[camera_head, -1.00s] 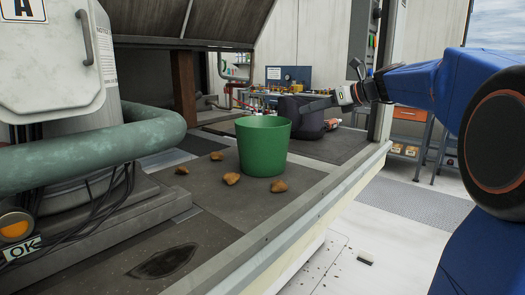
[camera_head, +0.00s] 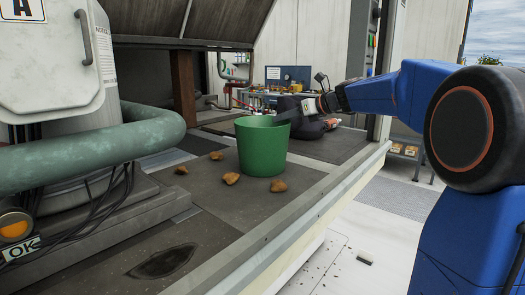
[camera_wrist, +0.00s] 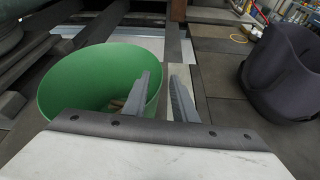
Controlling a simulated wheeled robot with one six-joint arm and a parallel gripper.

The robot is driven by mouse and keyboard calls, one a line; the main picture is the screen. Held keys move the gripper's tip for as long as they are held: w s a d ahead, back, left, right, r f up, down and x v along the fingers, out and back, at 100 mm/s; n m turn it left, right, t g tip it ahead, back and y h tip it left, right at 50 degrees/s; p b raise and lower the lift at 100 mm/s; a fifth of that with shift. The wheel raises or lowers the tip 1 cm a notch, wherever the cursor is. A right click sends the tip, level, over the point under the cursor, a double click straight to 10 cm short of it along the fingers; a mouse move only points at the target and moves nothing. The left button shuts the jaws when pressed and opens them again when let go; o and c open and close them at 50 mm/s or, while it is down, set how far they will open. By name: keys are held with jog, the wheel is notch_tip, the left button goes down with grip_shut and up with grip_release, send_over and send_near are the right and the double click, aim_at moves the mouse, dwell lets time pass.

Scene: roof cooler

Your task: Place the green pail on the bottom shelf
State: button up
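The green pail (camera_head: 262,150) stands upright on the dark deck. It also shows in the wrist view (camera_wrist: 85,75), where some brownish bits lie inside it. My gripper (camera_wrist: 162,85) is open, with its two grey fingers apart. In the wrist view the left finger overlaps the pail's opening and the right finger lies outside the rim. In the head view my gripper (camera_head: 292,114) is at the pail's right rim; contact is unclear. No shelf can be clearly picked out as the bottom shelf.
A dark rounded container (camera_wrist: 285,65) stands right of the pail, behind my gripper. Several brown lumps (camera_head: 231,178) lie in front of the pail. A thick green pipe (camera_head: 90,155) runs at left. The deck's pale edge (camera_head: 300,230) drops to the floor at right.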

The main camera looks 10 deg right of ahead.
jog(key=shift+w+a+f, duration=0.1)
jog(key=shift+w+a, duration=0.05)
grip_shut()
dwell(1.4)
